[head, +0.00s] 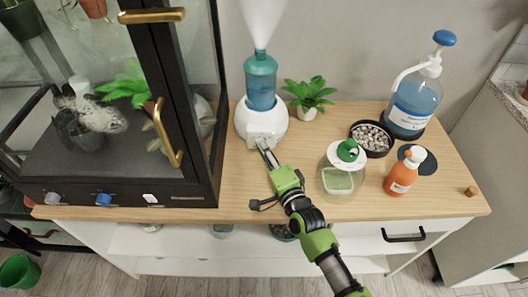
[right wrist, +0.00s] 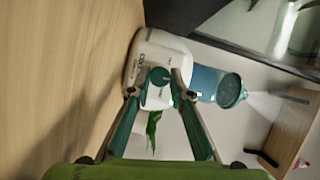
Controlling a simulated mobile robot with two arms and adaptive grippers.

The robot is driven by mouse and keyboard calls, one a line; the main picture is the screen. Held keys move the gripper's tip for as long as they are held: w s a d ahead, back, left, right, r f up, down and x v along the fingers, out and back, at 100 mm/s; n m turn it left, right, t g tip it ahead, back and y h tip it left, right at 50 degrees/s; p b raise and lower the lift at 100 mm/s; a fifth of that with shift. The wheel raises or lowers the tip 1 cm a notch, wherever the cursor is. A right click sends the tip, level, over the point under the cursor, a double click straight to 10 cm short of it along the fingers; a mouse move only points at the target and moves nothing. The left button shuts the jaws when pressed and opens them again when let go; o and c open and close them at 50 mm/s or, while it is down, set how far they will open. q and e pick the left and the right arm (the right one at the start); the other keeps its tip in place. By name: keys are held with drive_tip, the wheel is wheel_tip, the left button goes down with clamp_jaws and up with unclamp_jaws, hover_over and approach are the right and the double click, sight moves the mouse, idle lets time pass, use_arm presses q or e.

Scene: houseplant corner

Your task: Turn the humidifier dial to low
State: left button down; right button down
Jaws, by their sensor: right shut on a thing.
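The humidifier (head: 247,121) has a white base and a teal tank (head: 260,82), with mist rising from the top. It stands on the wooden counter (head: 215,208) beside the glass cabinet. My right gripper (head: 266,150) reaches its front. In the right wrist view, the humidifier (right wrist: 150,50) appears sideways, with a round teal dial (right wrist: 160,76) on its front panel. The fingers of my right gripper (right wrist: 156,88) are on either side of the dial and shut on it. In the head view the fingers cover the dial. I cannot read its setting. My left gripper is not in view.
The dark-framed glass cabinet (head: 190,120) stands close on the left. A small plant (head: 309,93) is right of the humidifier. A lidded jar (head: 339,182), an orange bottle (head: 402,178), a pebble dish (head: 371,138) and a blue pump bottle (head: 414,104) stand farther right.

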idle(0.3)
drive_tip(key=c, duration=1.8)
unclamp_jaws()
drive_tip(key=shift+c, duration=0.2)
drive_tip(key=shift+s+d, duration=0.1)
drive_tip(key=shift+s, duration=0.2)
drive_tip(key=v, duration=1.1)
drive_tip(key=shift+s+d+f, duration=0.1)
drive_tip(key=shift+s, duration=0.1)
